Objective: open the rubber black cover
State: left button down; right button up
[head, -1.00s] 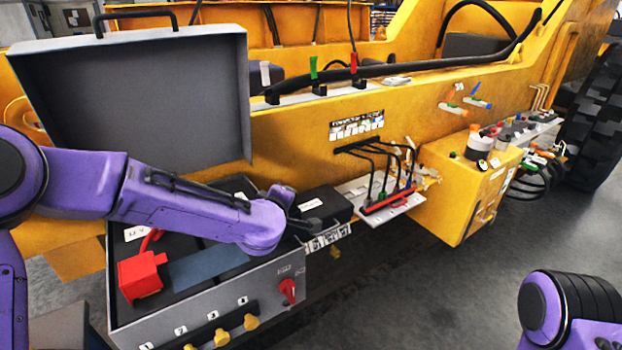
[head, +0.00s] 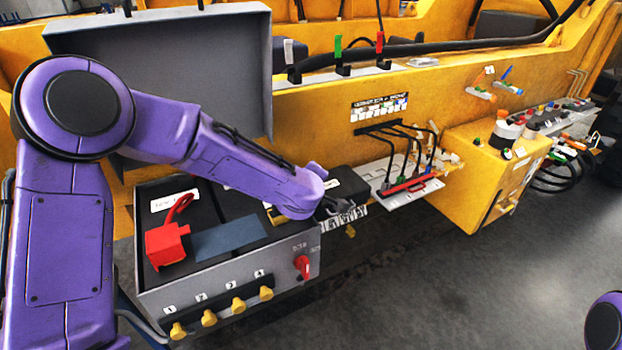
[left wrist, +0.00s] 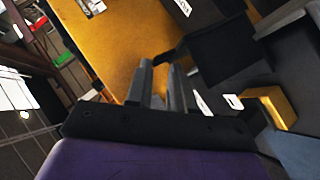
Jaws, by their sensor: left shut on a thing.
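The black rubber cover (head: 350,188) is a dark flap at the right end of the open grey box (head: 215,280). It sticks out past the box's right edge. In the left wrist view the cover (left wrist: 222,48) stands beside a yellow block (left wrist: 270,103), with a tab reaching toward my fingers. My left gripper (head: 328,210) is at the cover's near edge, and in the left wrist view its fingers (left wrist: 168,80) are close together at that tab. They are shut on the cover; the exact contact is partly hidden. My right gripper is out of view.
The grey lid (head: 165,75) stands open behind my left arm. A red block (head: 167,245), a blue plate (head: 230,238) and yellow knobs (head: 238,304) are on the box. A cable panel (head: 400,185) and a yellow cabinet (head: 490,170) stand to the right. Grey floor is free in front.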

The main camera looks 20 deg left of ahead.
pick_arm(q)
jog(key=c, duration=1.3)
grip_release()
jog(key=shift+w+d+r, duration=0.15)
jog(key=shift+w+r, duration=0.05)
jog(key=shift+d+f, duration=0.1)
jog(key=shift+s+f, duration=0.1)
jog(key=shift+s, duration=0.05)
jog(key=b+v, duration=0.2)
jog(key=v, duration=0.8)
jog(key=shift+s, duration=0.2)
jog(key=shift+w, duration=0.1)
